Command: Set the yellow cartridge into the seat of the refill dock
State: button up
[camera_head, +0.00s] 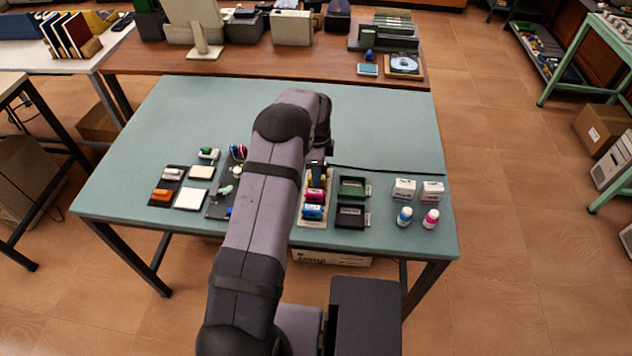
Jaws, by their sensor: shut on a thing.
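A pale tray (309,226), which looks like the refill dock, lies near the front edge of the green table, just right of my arm. A pink cartridge (315,196) and a blue cartridge (313,212) sit in it. The yellow cartridge (311,181) shows as a small patch at the back end of the dock, behind the pink one. My gripper (317,172) is over it, pointing down, shut on the yellow cartridge. My arm and gripper hide most of it. I cannot tell whether it touches the seat.
Two dark trays (351,216) stand right of the dock. Two small boxes (404,189) and two bottles (405,216) are further right. Left of my arm are note pads (190,198), staplers and small desk items. The back of the green table (200,115) is clear.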

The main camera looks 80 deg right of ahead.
jog(key=shift+r+p, duration=1.95)
jog(key=shift+r, duration=1.25)
jog(key=shift+o, duration=1.2)
jog(key=shift+c, duration=1)
jog(key=w+r+p, duration=0.1)
jog(key=w, duration=1.5)
jog(key=shift+d, duration=0.25)
jog(key=shift+f+b, duration=1.85)
jog(key=shift+f, duration=1.15)
